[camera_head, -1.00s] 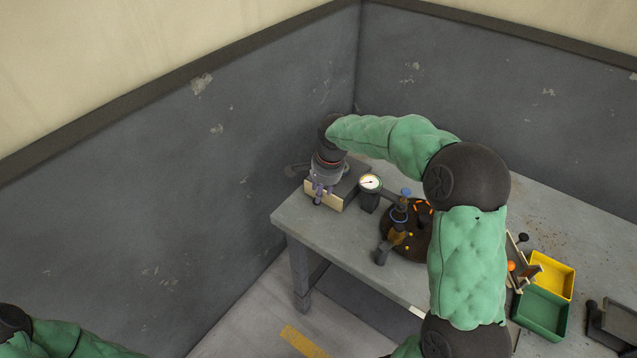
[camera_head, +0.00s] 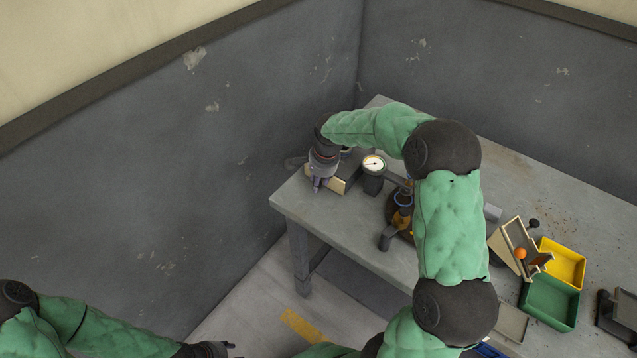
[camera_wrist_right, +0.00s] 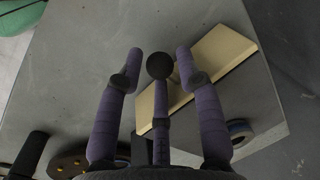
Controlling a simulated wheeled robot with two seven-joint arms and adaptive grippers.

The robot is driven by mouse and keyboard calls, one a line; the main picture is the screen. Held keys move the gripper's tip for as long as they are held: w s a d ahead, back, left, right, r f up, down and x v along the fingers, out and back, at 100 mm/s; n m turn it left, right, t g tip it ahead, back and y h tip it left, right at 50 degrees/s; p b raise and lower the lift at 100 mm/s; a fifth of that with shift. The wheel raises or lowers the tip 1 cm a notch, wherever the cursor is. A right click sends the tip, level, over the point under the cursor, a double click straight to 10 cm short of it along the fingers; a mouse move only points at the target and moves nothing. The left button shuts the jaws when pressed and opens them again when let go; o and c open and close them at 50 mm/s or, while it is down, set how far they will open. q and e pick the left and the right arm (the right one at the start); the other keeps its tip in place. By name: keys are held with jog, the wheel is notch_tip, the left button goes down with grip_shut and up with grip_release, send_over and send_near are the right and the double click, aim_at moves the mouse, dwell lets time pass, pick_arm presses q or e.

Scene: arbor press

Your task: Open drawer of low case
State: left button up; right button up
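The low case (camera_head: 352,168) is a dark box with a pale wooden drawer front (camera_head: 340,186), at the table's far left corner. In the right wrist view the drawer front (camera_wrist_right: 215,62) runs diagonally, with the dark case top (camera_wrist_right: 250,95) behind it. A round black knob (camera_wrist_right: 159,66) stands out in front of it. My right gripper (camera_head: 317,188) is over the front of the case. Its purple fingers (camera_wrist_right: 158,58) are spread on both sides of the knob, with visible gaps. My left gripper (camera_head: 222,349) is at the bottom edge, partly cut off; its opening is unclear.
A dial gauge (camera_head: 373,163) stands just right of the case. The press (camera_head: 401,210) is partly hidden behind my right arm. A yellow bin (camera_head: 565,262), a green bin (camera_head: 550,303) and a tilted wooden holder (camera_head: 513,248) are farther right. The table's front left is clear.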

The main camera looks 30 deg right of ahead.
jog(key=shift+f, duration=0.25)
grip_shut()
jog(key=s+a, duration=0.1)
jog(key=a, duration=0.1)
jog(key=s+a, duration=0.1)
jog(key=a, duration=0.2)
jog(key=s+a, duration=0.1)
jog(key=a, duration=0.1)
jog(key=shift+a, duration=0.35)
grip_release()
